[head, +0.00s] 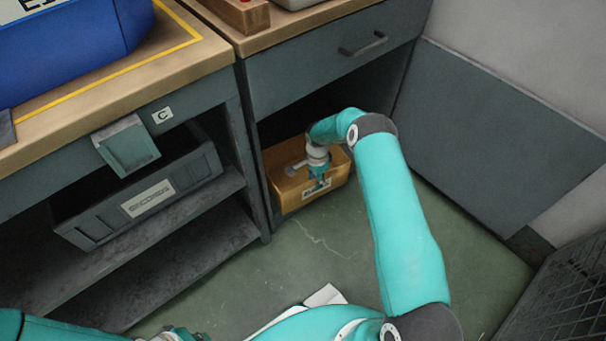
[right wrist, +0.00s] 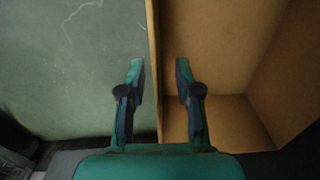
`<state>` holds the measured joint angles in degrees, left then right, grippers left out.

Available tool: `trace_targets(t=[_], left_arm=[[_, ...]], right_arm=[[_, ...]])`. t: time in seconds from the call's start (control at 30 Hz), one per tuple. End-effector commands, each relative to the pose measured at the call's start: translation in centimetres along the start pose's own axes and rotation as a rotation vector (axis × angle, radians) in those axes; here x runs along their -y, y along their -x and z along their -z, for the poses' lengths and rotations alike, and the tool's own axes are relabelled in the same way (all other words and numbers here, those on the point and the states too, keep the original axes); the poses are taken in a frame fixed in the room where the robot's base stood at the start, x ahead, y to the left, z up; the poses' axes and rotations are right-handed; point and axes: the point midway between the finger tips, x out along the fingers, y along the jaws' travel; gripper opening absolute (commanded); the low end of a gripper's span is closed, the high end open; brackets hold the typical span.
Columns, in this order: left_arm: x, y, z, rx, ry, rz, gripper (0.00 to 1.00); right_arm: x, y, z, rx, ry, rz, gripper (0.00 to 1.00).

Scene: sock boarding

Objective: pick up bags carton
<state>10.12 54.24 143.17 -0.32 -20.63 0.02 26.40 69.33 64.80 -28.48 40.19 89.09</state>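The bags carton (head: 288,196) is an open tan box with a label on its front, low in the bay under the right-hand bench in the head view. My right gripper (head: 321,183) reaches down at its front wall. In the right wrist view the carton (right wrist: 220,50) fills the right side, and the part of its inside that shows looks empty. My right gripper (right wrist: 159,68) is open there, with one finger on each side of the carton's wall. Only a sliver of my left gripper (head: 178,335) shows at the bottom edge, its fingers hidden.
A dark grey bin (head: 130,195) with a label sits on the left bench's shelf. A blue bin (head: 65,45) stands on the left worktop. A drawer (head: 330,50) is above the carton. A wire mesh cage (head: 565,285) is at the lower right. Green floor (head: 310,250) before the carton is clear.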

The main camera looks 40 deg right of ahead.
Motion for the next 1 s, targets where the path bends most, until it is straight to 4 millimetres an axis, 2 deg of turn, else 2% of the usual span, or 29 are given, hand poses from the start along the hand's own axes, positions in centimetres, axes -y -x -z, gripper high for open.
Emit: trace_targets(t=[0.1, 0.3, 0.57, 0.8, 1.0], left_arm=[[0.4, -1.1, 0.0, 0.000, 0.000, 0.000, 0.00], [0.8, -2.2, 0.0, 0.000, 0.000, 0.000, 0.00], [0.8, -2.2, 0.0, 0.000, 0.000, 0.000, 0.00], [0.8, -2.2, 0.0, 0.000, 0.000, 0.000, 0.00], [0.8, -2.2, 0.0, 0.000, 0.000, 0.000, 0.00]], right_arm=[[-0.3, -2.0, 0.2, 0.001, -0.001, -0.003, 0.33], [-0.4, -4.5, 0.4, 0.001, 0.000, -0.001, 0.33], [-0.3, -4.7, 0.4, 0.001, 0.000, 0.000, 0.33], [-0.4, -4.7, 0.4, 0.001, -0.001, -0.001, 0.00], [-0.4, -4.7, 0.4, 0.001, -0.001, -0.001, 0.00]])
